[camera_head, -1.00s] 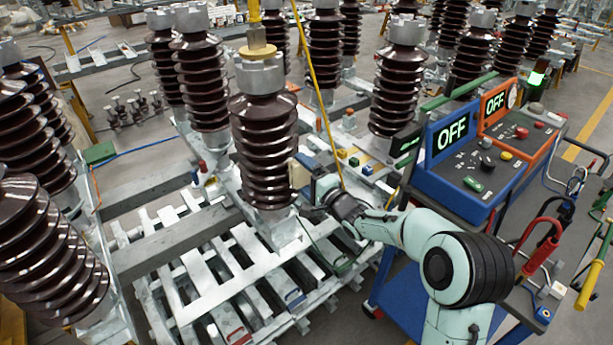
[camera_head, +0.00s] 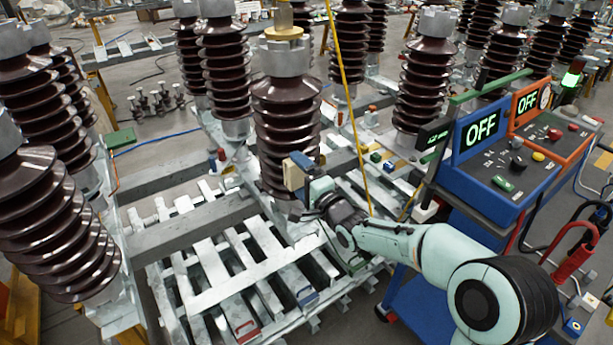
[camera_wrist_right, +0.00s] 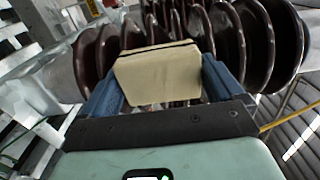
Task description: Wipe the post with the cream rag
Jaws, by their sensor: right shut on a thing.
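The post (camera_head: 288,125) is a dark brown ribbed insulator with a grey metal cap, upright on the pale metal frame. It also shows in the right wrist view (camera_wrist_right: 230,40), its ribs filling the top. The cream rag (camera_wrist_right: 157,73) is a folded, block-like pad between the blue fingers of my right gripper (camera_wrist_right: 160,85). In the head view the rag (camera_head: 294,175) is against or very close to the right side of the post; I cannot tell whether it touches. My right gripper (camera_head: 303,172) is shut on the rag. My left gripper is not in view.
A blue cart with blue and orange OFF panels (camera_head: 482,128) stands at the right. A yellow rod (camera_head: 347,95) slants down close behind my right arm. Other brown insulators (camera_head: 50,220) stand around. White slatted metal framing (camera_head: 235,265) lies below.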

